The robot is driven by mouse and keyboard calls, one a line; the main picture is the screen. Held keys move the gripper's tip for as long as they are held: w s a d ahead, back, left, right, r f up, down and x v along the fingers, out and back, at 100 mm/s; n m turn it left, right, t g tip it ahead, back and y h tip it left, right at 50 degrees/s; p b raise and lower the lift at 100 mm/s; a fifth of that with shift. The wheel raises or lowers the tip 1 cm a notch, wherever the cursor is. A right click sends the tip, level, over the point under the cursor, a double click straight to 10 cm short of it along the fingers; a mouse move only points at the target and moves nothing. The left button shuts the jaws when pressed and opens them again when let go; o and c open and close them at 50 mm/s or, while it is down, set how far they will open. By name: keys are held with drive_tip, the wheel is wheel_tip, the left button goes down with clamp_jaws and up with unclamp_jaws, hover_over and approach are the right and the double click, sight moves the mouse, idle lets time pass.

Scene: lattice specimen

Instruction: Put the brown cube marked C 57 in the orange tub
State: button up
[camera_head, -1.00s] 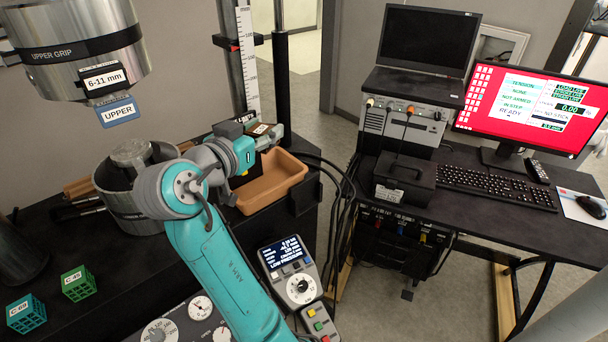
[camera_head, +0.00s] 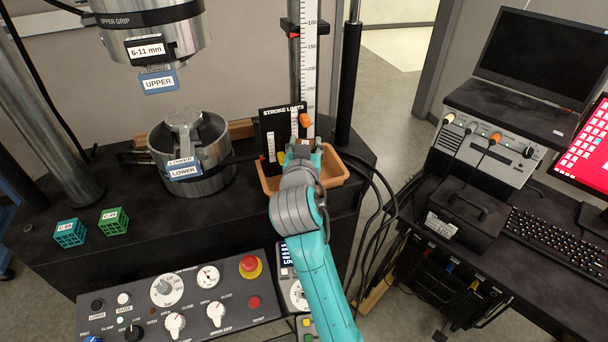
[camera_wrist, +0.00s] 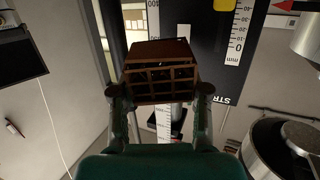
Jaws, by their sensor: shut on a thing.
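The brown lattice cube (camera_wrist: 160,72) is between my fingertips in the wrist view, its open grid side facing the camera. No C 57 mark is readable on it. My gripper (camera_wrist: 158,94) is shut on the cube; it also shows in the head view (camera_head: 302,149), where my arm mostly hides the cube. The orange tub (camera_head: 335,182) stands on the dark bench behind and around my wrist in the head view. My gripper appears above the tub's back part, near the stroke limits plate. My arm hides much of the tub's inside.
A black stroke limits plate (camera_head: 282,130) and an upright scale (camera_head: 309,60) stand behind the tub. The lower grip (camera_head: 190,155) is to its left. A teal cube (camera_head: 69,232) and a green cube (camera_head: 114,221) sit at the bench's left. Black cables run right of the tub.

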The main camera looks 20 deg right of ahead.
drive_tip(key=shift+f, duration=3.7)
drive_tip(key=shift+f, duration=0.25)
drive_tip(key=shift+f, duration=0.6)
drive_tip(key=o, duration=0.8)
drive_tip(key=shift+s+f, duration=0.1)
drive_tip(key=shift+c, duration=0.2)
drive_tip(key=shift+r, duration=0.4)
drive_tip(key=shift+s+a+r, duration=0.2)
drive_tip(key=v, duration=1.1)
drive_tip(key=shift+s+r, duration=0.15)
drive_tip(key=shift+r, duration=0.2)
drive_tip(key=shift+a, duration=0.1)
